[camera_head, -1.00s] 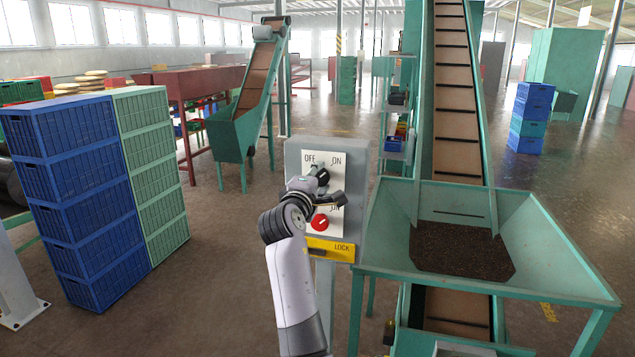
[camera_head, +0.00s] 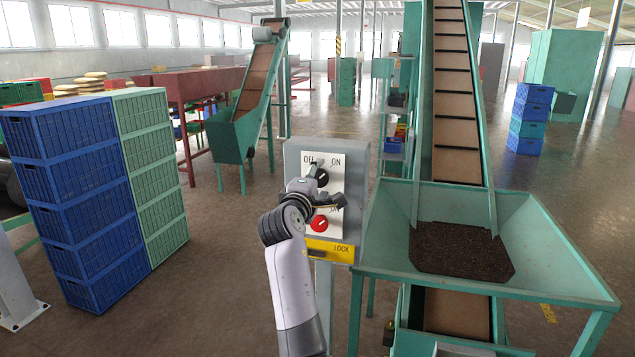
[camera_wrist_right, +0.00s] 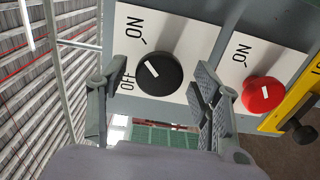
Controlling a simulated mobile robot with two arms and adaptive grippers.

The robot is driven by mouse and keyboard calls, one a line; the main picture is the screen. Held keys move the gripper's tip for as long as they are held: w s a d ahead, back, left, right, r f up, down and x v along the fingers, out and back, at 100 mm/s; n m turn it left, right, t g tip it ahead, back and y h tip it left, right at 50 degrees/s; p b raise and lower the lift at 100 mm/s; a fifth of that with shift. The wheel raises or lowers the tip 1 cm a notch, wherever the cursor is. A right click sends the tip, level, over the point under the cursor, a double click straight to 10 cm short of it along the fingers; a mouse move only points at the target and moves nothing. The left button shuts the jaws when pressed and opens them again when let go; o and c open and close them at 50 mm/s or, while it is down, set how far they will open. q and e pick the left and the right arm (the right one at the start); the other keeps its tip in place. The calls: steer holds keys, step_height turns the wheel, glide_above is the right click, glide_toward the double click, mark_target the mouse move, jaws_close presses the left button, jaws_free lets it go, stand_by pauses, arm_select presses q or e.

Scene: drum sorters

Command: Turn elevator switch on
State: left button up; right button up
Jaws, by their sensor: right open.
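The grey control box (camera_head: 291,160) stands at the centre of the head view. Its upper switch, a black round knob (camera_head: 322,178), lies between OFF and ON labels; it also shows in the right wrist view (camera_wrist_right: 160,74). Its white mark is slanted there; I cannot tell which label it points to. My right gripper (camera_head: 328,184) is open in front of the panel. In the wrist view, its fingers lie on either side of the black knob, with gaps showing. The OFF label is partly hidden by a finger. My left gripper is not in view.
A red knob (camera_head: 319,224) sits below the black one, close to the lower finger. A yellow LOCK strip (camera_head: 329,249) lies beneath. A green hopper (camera_head: 545,255) with dark contents and an elevator belt (camera_head: 455,110) stand at right. Blue crates (camera_head: 75,200) are stacked at left.

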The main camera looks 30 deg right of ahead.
steer(key=v, duration=0.7)
steer(key=shift+s, duration=0.2)
steer(key=shift+a, duration=0.1)
